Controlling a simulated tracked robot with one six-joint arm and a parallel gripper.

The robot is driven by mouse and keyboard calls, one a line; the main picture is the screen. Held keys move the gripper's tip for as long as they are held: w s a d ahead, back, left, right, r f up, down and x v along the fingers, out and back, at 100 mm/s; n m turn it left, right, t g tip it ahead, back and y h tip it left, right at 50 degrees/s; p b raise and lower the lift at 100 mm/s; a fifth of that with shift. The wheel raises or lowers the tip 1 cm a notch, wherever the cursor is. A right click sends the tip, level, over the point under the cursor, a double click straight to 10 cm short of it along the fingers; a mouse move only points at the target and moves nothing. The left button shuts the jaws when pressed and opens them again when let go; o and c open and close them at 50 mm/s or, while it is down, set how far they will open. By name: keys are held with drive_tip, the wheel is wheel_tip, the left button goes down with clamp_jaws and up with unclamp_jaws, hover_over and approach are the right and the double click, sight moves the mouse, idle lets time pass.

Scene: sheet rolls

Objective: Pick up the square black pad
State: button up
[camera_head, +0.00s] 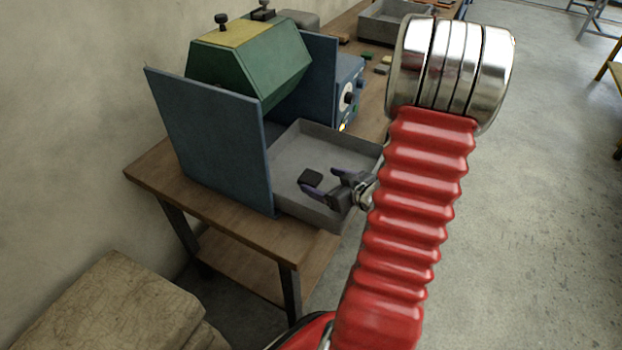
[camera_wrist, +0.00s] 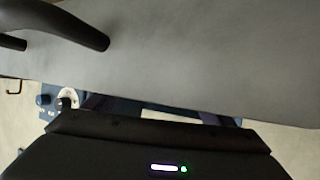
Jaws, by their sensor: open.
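The square black pad (camera_head: 312,177) shows in the head view, inside the shallow grey tray (camera_head: 318,145) in front of the machine. My gripper (camera_head: 324,182) is over the same tray, with its two dark purple fingers apart and nothing seen between them. The pad is just beyond the fingertips, close to the left finger. I cannot tell whether they touch or how high the gripper is. In the wrist view the pad cannot be made out. A plain grey surface fills most of that view, with a dark curved shape at upper left.
The blue and green machine (camera_head: 250,65) stands behind the tray, its tall blue side plate (camera_head: 215,140) left of it. The tray rests on a wooden bench (camera_head: 180,185). Another grey tray (camera_head: 385,25) and small blocks lie farther back. Sacks (camera_head: 115,305) are at lower left.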

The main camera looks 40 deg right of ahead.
sight(309, 176)
drive_tip(key=shift+x, duration=2.6)
drive_tip(key=shift+f, duration=0.1)
drive_tip(key=c, duration=1.1)
drive_tip(key=shift+o, duration=0.2)
wheel_tip(309, 176, up, 10)
drive_tip(key=shift+c, duration=0.2)
drive_tip(key=shift+c, duration=1.3)
